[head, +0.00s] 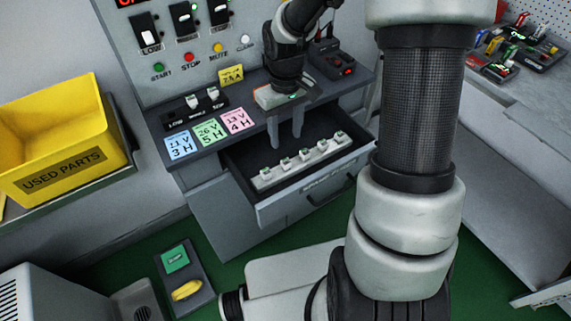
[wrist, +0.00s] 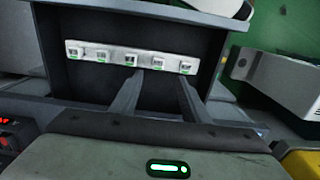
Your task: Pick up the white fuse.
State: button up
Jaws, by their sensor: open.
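A white strip (head: 275,175) lies in the open drawer in the head view, bearing several small white fuses (head: 305,154). It also shows in the wrist view, with the fuses (wrist: 130,60) in a row along the strip (wrist: 115,53); dark and green marks show on them. My gripper (head: 285,144) hangs over the drawer, fingers down and spread, behind the strip in the head view. In the wrist view my fingertips (wrist: 160,76) are near the fuses toward the right end, with nothing between them. I cannot tell how far above the strip they are.
The open drawer (head: 300,203) has raised walls. A switch panel (head: 190,50) rises behind. A yellow bin (head: 60,135) labelled USED PARTS is at left.

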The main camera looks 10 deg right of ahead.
aim_at(286, 161)
jog(key=f+b, duration=0.1)
jog(key=f, duration=0.4)
jog(key=f+b, duration=0.1)
jog(key=f, duration=0.4)
jog(key=shift+w+d+f, duration=0.1)
jog(key=shift+w+f, duration=0.1)
jog(key=shift+f, duration=0.2)
jog(key=shift+c, duration=0.2)
jog(key=c, duration=0.9)
